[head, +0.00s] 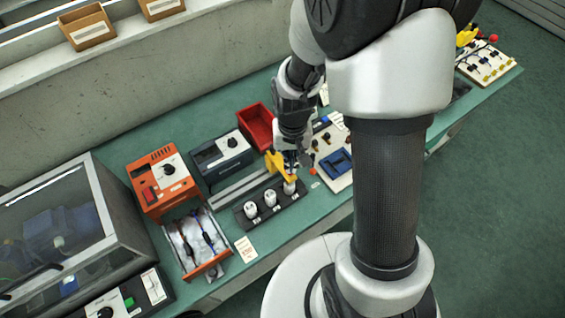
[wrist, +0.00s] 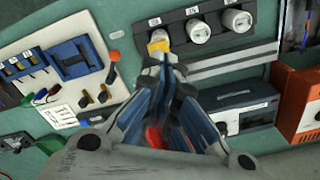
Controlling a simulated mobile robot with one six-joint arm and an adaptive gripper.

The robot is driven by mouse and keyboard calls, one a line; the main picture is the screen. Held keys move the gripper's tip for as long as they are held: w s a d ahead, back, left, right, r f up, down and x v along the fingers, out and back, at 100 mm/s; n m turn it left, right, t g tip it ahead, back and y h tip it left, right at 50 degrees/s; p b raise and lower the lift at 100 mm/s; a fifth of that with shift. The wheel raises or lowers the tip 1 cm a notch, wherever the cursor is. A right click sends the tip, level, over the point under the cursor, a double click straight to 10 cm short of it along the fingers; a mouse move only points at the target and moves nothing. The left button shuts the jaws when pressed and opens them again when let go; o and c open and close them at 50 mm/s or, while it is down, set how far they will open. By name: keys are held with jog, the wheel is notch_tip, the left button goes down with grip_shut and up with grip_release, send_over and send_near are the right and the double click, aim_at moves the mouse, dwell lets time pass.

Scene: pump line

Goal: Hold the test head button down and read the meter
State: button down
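The yellow test head (head: 277,165) sits at the end of a black strip, over its right-hand round white fitting. In the wrist view its yellow end (wrist: 157,42) shows just beyond my fingertips. My gripper (head: 291,163) points down at the test head, with its fingers converged to nearly touching tips (wrist: 170,64). The tips look at or very close to the yellow part; contact and the button itself are hidden. A dark grey box (head: 222,155) with a knob and dark display window stands behind the strip; no reading is legible. It also shows in the wrist view (wrist: 240,112).
The black strip (head: 246,220) holds several white fittings. An orange instrument (head: 159,182) with a red panel stands left, with an open drawer of leads (head: 198,245) in front. A red bin (head: 256,126) is behind my gripper. A pale board with a blue block (head: 336,163) lies to the right.

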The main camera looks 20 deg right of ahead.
jog(key=shift+f+b, duration=1.15)
jog(key=shift+f, duration=0.35)
dwell(0.8)
jog(key=shift+r, duration=0.15)
jog(key=shift+r+p, duration=2.85)
jog(key=shift+r, duration=0.6)
jog(key=s+r+n+t+b, duration=0.1)
jog(key=s+r+t+b, duration=0.3)
jog(key=r, duration=0.9)
jog(key=s+r+n, duration=0.1)
jog(key=s+r, duration=0.5)
jog(key=s, duration=0.5)
jog(key=shift+t, duration=0.3)
